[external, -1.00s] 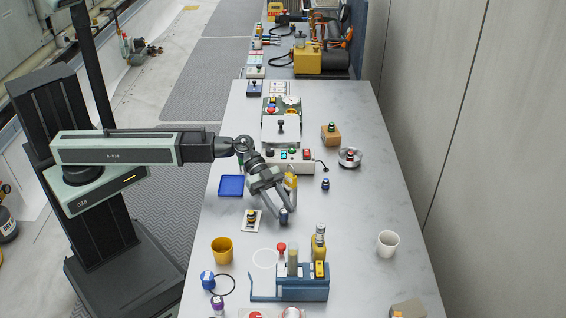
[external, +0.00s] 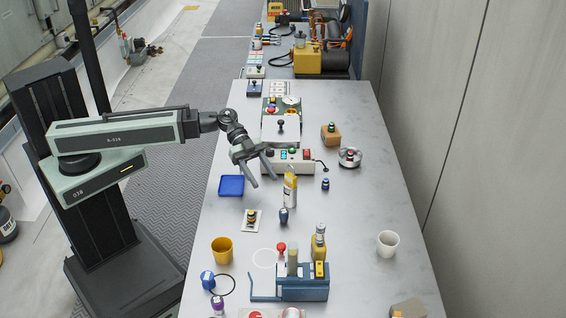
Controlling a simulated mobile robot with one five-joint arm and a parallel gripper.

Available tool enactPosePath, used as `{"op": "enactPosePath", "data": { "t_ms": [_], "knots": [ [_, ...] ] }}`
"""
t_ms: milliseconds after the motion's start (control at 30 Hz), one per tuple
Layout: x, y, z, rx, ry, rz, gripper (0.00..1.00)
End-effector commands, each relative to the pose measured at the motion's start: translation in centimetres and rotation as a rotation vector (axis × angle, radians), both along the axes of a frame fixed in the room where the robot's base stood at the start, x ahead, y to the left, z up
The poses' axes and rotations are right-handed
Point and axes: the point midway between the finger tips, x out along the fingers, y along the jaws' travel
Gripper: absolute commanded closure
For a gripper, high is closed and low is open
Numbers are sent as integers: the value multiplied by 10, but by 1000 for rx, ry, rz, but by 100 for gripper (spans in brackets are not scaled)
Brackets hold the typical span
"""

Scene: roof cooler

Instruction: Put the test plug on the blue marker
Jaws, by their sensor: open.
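The blue marker appears to be the flat blue square (external: 231,185) near the table's left edge. I cannot tell for sure which small item is the test plug. A small dark blue upright piece (external: 284,216) stands on the bare table, right of and below the blue square. Another small blue piece with a dark top (external: 325,184) stands farther right. A yellow and black piece (external: 251,216) sits on a white card. My gripper (external: 263,183) is open and empty, right of the blue square in the picture and apart from the dark blue piece.
A yellow and white bottle-like item (external: 290,190) stands just behind the dark blue piece. A blue rack (external: 303,288), a yellow cup (external: 222,250) and a white cup (external: 388,244) stand nearer. A grey control box (external: 288,161) is behind my gripper. The table's right middle is mostly clear.

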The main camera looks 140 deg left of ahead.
Motion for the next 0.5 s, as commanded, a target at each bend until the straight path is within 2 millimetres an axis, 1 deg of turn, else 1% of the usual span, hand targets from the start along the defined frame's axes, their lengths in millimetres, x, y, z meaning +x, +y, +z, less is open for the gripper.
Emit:
{"op": "enactPosePath", "data": {
  "t_ms": [67,167,267,300,400,500],
  "knots": [
    [1,0,1,4,4,-5,48],
    [17,-5,6,63,62,-71,48],
    [48,-19,9,214,212,-245,48],
    [62,-25,10,294,289,-339,48],
    [86,-37,9,480,471,-565,48],
    [105,-40,13,647,635,-765,48]
  ]
}}
